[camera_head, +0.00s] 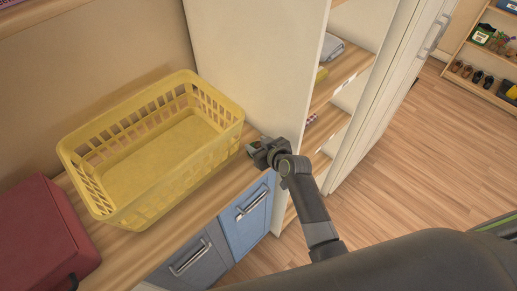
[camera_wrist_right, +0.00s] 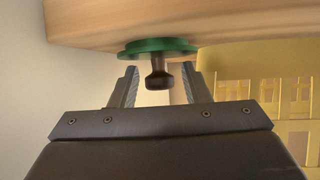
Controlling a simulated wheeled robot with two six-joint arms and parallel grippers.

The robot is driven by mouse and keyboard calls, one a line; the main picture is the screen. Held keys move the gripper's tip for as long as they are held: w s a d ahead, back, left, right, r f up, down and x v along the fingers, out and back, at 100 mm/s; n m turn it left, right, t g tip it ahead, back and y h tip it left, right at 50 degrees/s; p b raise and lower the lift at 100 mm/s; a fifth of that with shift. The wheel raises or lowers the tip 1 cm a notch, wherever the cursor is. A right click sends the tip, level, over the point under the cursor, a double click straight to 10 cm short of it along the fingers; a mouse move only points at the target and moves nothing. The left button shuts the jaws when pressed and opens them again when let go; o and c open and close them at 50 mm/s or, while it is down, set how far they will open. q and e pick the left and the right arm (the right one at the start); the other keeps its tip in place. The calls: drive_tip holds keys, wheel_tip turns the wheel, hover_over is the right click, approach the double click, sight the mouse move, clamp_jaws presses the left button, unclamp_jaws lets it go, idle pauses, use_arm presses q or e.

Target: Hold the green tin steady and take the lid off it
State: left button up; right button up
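A green disc-shaped lid (camera_wrist_right: 158,46) with a dark round knob (camera_wrist_right: 159,78) shows in the right wrist view, against the wooden counter top. The picture appears upside down there, with the knob pointing down in it. I see no tin body; I cannot tell whether the lid lies on the counter or on something. My right gripper (camera_wrist_right: 160,86) is open, its fingers on either side of the knob with gaps. In the head view the right gripper (camera_head: 257,147) is at the counter's right end, with a bit of green by its fingers. My left gripper is out of view.
A yellow basket (camera_head: 182,200) stands on the wooden counter (camera_head: 206,214), just left of the right gripper. A red box (camera_head: 35,235) is at the far left. A white panel (camera_head: 262,65) rises behind the gripper. Blue and grey drawers (camera_head: 249,213) are below.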

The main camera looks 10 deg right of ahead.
clamp_jaws()
drive_tip(key=shift+r, duration=0.15)
